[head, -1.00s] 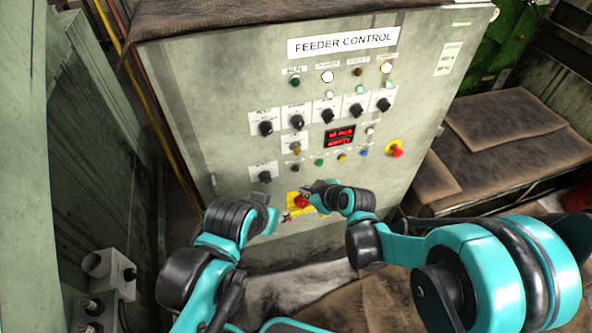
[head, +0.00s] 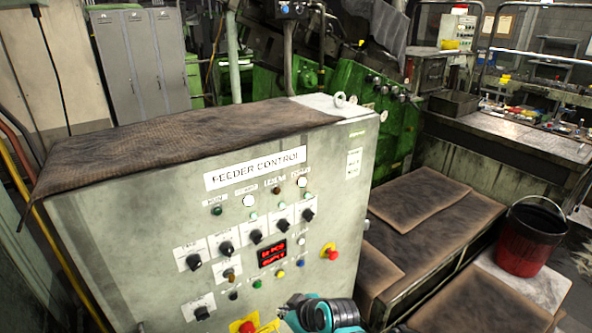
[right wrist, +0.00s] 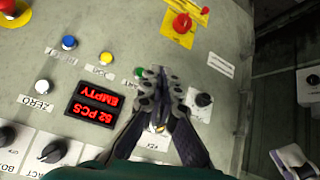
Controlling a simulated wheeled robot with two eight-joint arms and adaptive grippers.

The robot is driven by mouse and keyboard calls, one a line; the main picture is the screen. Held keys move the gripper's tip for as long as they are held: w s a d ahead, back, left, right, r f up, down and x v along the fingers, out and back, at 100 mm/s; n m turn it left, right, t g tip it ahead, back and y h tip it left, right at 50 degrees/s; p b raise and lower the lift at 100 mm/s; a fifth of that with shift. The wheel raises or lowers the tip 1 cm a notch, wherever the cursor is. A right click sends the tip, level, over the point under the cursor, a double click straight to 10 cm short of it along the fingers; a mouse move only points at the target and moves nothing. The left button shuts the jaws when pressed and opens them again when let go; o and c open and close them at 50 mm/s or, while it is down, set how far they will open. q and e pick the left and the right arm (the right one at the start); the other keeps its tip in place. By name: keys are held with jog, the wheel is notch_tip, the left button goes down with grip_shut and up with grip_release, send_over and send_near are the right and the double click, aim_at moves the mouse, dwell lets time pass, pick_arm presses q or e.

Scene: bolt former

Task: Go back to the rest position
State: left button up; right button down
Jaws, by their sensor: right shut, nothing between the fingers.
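The feeder control cabinet (head: 110,245) stands in front of me with its labelled panel. My right gripper (head: 286,311) shows at the bottom of the head view, in front of the lower panel near a red mushroom button (head: 248,327) on a yellow plate. In the right wrist view my right gripper (right wrist: 160,78) is shut and empty, its fingers in front of the panel face near a green button (right wrist: 139,73). I cannot tell whether it touches the panel. My left gripper is not clearly in view.
The panel carries black knobs (head: 256,237), a red display (head: 272,253) and a second red mushroom button (head: 333,254). A brown-covered bench (head: 430,235) and a red bucket (head: 528,245) stand to the right. Green machinery (head: 390,130) is behind the cabinet.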

jog(key=s+d+r+m+h, duration=0.2)
jog(key=s+d+m, duration=0.3)
jog(key=d, duration=0.5)
jog(key=s+d+r+m+h, duration=0.2)
jog(key=s+d+m, duration=0.3)
jog(key=s+d, duration=0.4)
jog(key=shift+d+r+h, duration=0.35)
jog(key=shift+d+h, duration=0.35)
jog(key=shift+d, duration=0.55)
jog(key=shift+s+t, duration=0.1)
jog(key=shift+t, duration=0.2)
